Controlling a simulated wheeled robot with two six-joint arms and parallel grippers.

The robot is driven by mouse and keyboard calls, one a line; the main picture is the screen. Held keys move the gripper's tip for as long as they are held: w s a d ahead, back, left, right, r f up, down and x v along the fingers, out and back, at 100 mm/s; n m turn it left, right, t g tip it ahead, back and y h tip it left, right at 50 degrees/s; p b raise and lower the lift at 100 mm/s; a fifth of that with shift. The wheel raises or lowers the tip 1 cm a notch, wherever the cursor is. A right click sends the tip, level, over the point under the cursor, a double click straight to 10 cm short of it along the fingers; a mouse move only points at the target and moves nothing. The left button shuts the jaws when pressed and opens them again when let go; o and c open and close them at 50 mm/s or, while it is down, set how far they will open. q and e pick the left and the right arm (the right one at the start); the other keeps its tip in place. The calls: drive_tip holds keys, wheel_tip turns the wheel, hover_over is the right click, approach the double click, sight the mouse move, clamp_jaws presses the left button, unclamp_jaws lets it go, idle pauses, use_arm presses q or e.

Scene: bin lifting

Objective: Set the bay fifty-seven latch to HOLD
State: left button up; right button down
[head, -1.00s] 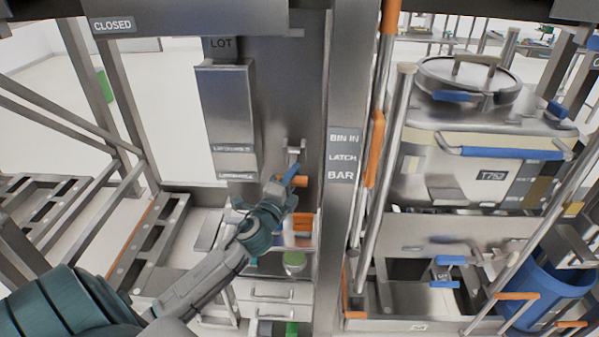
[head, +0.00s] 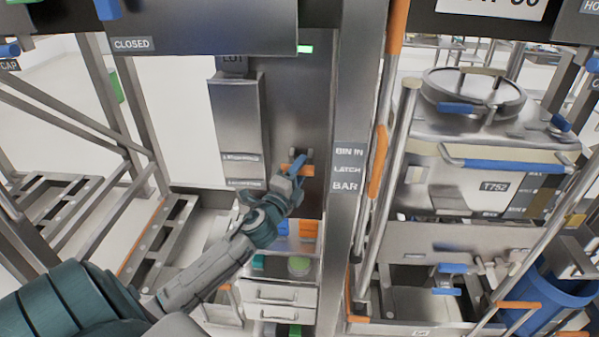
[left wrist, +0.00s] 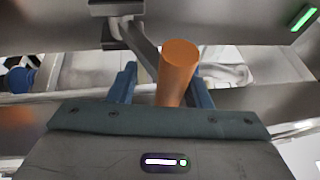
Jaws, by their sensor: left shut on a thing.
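An orange latch handle (head: 299,170) sticks out from a small metal bracket (head: 303,156) on the grey panel, left of the post with the "BIN IN / LATCH / BAR" labels. No bay number is readable beside it. My left gripper (head: 293,168) is shut on this handle. In the left wrist view the orange handle (left wrist: 175,72) stands between my blue fingers, with a metal lever behind it. Small label plates (head: 243,157) on the grey box left of the handle are too blurred to read surely. My right gripper is not in view.
The labelled post (head: 348,168) stands close right of the handle. Further right are a lidded bin (head: 440,170) marked T752, orange-gripped rails and a blue tub (head: 530,290). Drawers (head: 280,295) lie below. A green light (head: 306,48) shows on the panel above.

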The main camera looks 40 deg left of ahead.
use_arm(q)
drive_tip(key=shift+w+r, duration=0.15)
drive_tip(key=shift+r, duration=0.7)
drive_tip(key=o, duration=1)
drive_tip(key=shift+a, duration=0.1)
drive_tip(key=shift+w+f, duration=0.1)
drive_tip(key=shift+f, duration=0.1)
drive_tip(key=shift+s+f+b, duration=0.2)
drive_tip(key=shift+f+b, duration=0.1)
drive_tip(key=shift+b+v, duration=2.45)
drive_tip(key=shift+v, duration=2.9)
drive_tip(key=shift+w+f, duration=0.1)
drive_tip(key=shift+f, duration=0.1)
